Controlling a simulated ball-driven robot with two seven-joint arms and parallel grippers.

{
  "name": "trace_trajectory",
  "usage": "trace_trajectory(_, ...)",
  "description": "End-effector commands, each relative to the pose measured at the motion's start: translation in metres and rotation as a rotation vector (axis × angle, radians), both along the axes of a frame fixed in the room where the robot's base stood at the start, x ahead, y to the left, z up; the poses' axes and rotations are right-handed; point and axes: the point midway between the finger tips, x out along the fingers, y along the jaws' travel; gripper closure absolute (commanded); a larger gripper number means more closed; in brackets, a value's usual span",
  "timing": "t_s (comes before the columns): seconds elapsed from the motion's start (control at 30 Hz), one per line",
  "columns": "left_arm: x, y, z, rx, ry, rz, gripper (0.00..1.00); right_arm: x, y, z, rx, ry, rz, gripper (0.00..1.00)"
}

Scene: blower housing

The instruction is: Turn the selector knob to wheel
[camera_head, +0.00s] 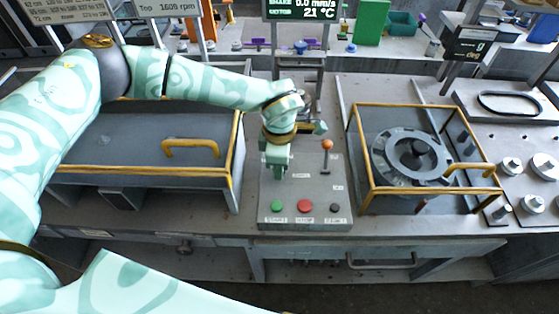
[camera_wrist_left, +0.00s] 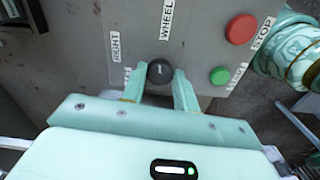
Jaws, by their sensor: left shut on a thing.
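The selector knob (camera_wrist_left: 160,72) is a dark round knob on the grey control panel (camera_head: 310,190), with a small white mark on its top. The mark looks roughly in line with the WHEEL label (camera_wrist_left: 167,20) above it, but its exact pointing is hard to tell. A RIGHT label (camera_wrist_left: 116,46) is to its left, and another label below that is partly hidden. My left gripper (camera_wrist_left: 159,82) is shut on the knob, one finger on each side. In the head view my left gripper (camera_head: 276,172) points down at the panel and hides the knob.
Yellow-framed guards stand on both sides, the right one (camera_head: 353,125) around a round wheel (camera_head: 410,155).

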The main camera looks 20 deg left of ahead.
Motion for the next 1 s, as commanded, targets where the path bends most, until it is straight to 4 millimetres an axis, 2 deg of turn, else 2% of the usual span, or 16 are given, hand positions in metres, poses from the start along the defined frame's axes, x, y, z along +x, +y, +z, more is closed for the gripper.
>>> trace_trajectory(0.33,0.0017,-0.0002,0.0018,-0.001,-0.004,-0.155,0.93,0.0009,-0.0002,0.0041,0.000,-0.002,0.000,0.64)
trace_trajectory(0.9,0.0019,-0.0002,0.0016,-0.001,-0.005,-0.189,0.93,0.0011,-0.0005,0.0046,0.000,-0.002,0.000,0.64)
trace_trajectory(0.93,0.0018,-0.0002,0.0016,-0.001,-0.005,-0.189,0.67,0.0011,-0.0005,0.0046,0.000,-0.002,0.000,0.64)
trace_trajectory(1.0,0.0016,-0.0001,0.0015,0.000,-0.005,-0.189,0.48,0.0012,-0.0004,0.0046,0.000,-0.002,0.000,0.64)
